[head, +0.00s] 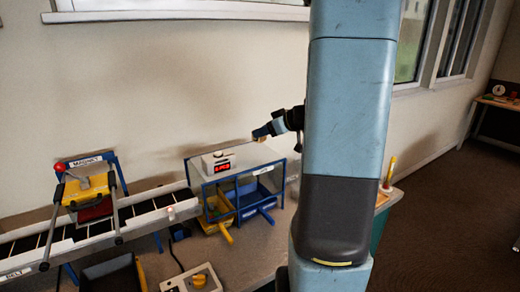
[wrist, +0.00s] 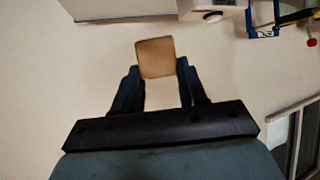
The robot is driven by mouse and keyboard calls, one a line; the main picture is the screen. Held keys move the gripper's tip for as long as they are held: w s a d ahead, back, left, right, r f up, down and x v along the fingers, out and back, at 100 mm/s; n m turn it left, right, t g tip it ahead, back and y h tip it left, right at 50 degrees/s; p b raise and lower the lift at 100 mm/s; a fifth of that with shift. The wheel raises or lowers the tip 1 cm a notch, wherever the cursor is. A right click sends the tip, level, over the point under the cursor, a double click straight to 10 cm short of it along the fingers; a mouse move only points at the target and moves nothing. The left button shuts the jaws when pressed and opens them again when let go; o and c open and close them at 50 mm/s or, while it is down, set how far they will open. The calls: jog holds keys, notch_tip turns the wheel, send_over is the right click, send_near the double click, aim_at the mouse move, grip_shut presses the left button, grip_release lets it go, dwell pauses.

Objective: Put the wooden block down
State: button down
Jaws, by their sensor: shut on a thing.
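My gripper (wrist: 157,70) is shut on the wooden block (wrist: 155,57), a plain light-brown piece held between the fingertips in the wrist view. In the head view my gripper (head: 262,132) is above the right part of a box-like stand with a light top (head: 253,157), to the right of the small white scale (head: 212,165). The block appears held clear of that surface. In the head view it is too small to make out well.
Blue and yellow bins (head: 257,192) sit under the stand's top. A conveyor belt (head: 90,231) with a magnet frame (head: 86,190) lies to the left. A control box (head: 195,279) stands in front. The stand's top right of the scale looks clear.

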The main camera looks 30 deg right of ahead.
jog(key=w+f, duration=0.2)
jog(key=w+d+f, duration=0.1)
jog(key=w+f, duration=0.1)
jog(key=w+d+f, duration=0.1)
jog(key=w+f, duration=0.1)
jog(key=shift+w+f, duration=0.5)
jog(key=shift+f, duration=0.15)
notch_tip(320, 180, down, 3)
jog(key=shift+r, duration=0.15)
jog(key=c, duration=0.6)
grip_release()
